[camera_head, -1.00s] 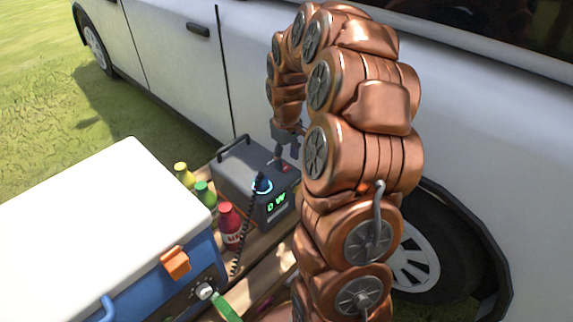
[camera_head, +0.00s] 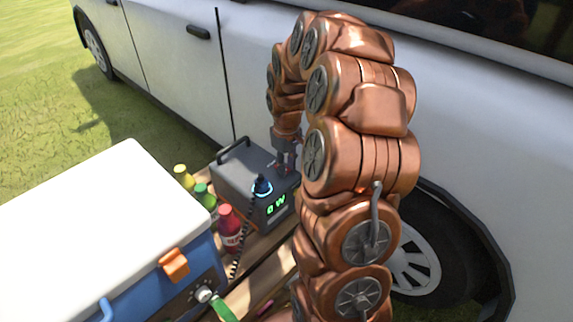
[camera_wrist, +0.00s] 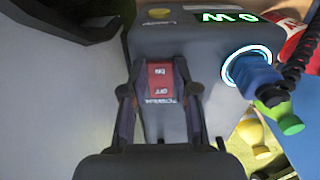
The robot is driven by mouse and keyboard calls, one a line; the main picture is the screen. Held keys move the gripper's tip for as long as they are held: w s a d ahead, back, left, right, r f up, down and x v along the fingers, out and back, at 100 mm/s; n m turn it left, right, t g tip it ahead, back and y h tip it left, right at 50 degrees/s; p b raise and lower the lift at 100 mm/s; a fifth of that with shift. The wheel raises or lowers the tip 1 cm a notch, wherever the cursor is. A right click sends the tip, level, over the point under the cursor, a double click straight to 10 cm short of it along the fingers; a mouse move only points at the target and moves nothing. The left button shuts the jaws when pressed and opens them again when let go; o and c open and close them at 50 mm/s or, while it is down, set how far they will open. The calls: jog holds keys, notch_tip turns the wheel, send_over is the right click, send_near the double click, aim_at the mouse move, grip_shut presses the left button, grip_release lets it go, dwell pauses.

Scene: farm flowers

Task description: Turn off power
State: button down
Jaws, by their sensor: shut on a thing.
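A dark grey power station (camera_head: 240,170) stands on a wooden surface, with a green display (camera_head: 277,204) that reads "0 W". A blue plug (camera_head: 262,186) sits in its socket inside a glowing ring; it also shows in the wrist view (camera_wrist: 256,77). In the wrist view a red rocker switch (camera_wrist: 160,82), marked ON and OFF, is on the box's top. My gripper (camera_wrist: 159,72) has one finger on each side of the switch and is shut on it. In the head view my gripper (camera_head: 286,160) is at the box's top and hides the switch.
A blue cooler with a white lid (camera_head: 100,200) stands to the left. Between it and the box are several bottles, including a red one (camera_head: 229,228). A black coiled cable hangs from the plug. A white car (camera_head: 170,60) stands close behind.

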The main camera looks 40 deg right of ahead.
jog(key=shift+w+r+g+p, duration=0.15)
jog(key=shift+g+p, duration=0.25)
jog(key=shift+p, duration=0.3)
jog(key=shift+w+r+g+p, duration=0.1)
jog(key=shift+g+p, duration=0.2)
jog(key=shift+p, duration=0.35)
jog(key=shift+w+g+p, duration=0.15)
jog(key=shift+g+p, duration=0.65)
jog(key=c, duration=0.9)
grip_release()
jog(key=v, duration=1.2)
jog(key=shift+a, duration=0.2)
